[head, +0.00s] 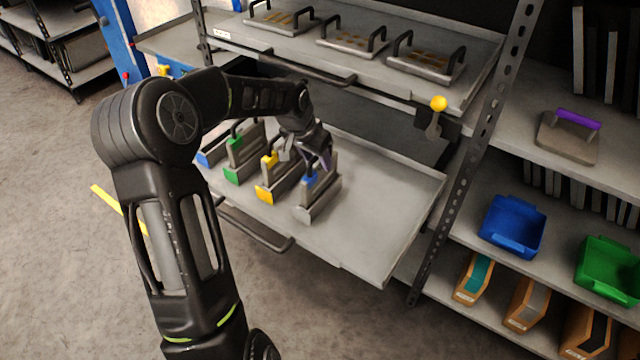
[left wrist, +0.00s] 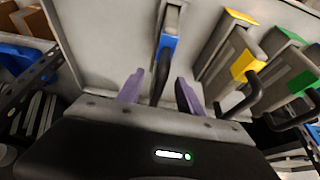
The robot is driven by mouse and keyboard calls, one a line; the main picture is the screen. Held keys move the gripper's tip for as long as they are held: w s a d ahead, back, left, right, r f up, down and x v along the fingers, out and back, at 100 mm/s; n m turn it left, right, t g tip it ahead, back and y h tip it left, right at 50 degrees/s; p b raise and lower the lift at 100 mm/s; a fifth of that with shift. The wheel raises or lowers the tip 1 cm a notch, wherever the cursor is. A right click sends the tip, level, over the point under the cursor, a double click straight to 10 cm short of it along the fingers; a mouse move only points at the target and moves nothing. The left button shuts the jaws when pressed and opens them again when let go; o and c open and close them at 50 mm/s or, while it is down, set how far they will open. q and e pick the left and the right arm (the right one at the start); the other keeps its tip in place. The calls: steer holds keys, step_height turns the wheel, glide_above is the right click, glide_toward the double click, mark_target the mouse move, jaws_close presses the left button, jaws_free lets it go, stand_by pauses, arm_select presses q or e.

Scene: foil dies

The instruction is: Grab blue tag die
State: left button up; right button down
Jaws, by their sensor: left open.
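The blue tag die (head: 318,202) stands on the pulled-out drawer tray (head: 385,205), at the right end of a row of dies. Its blue tag and dark handle show in the left wrist view (left wrist: 168,45). My left gripper (head: 316,158) is over this die. In the left wrist view its purple fingers (left wrist: 160,92) are open, one on each side of the dark handle. I cannot tell whether they touch it. My right gripper is not in view.
Beside it stand a yellow tag die (head: 270,185), a green tag die (head: 233,165) and another blue-marked die (head: 212,153) at the far left. An upper drawer (head: 380,75) holds handled plates above. The tray's right part is bare.

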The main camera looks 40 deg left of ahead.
mark_target(320, 166)
arm_select(q)
steer(key=x, duration=0.4)
steer(key=shift+s+d, duration=0.1)
steer(key=shift+s, duration=0.2)
steer(key=shift+w+f+b, duration=0.25)
steer(key=shift+f+b, duration=0.05)
steer(key=shift+f, duration=0.2)
steer(key=shift+c, duration=0.2)
jaws_close()
stand_by(0.7)
steer(key=shift+w+r, duration=0.1)
steer(key=shift+r, duration=0.1)
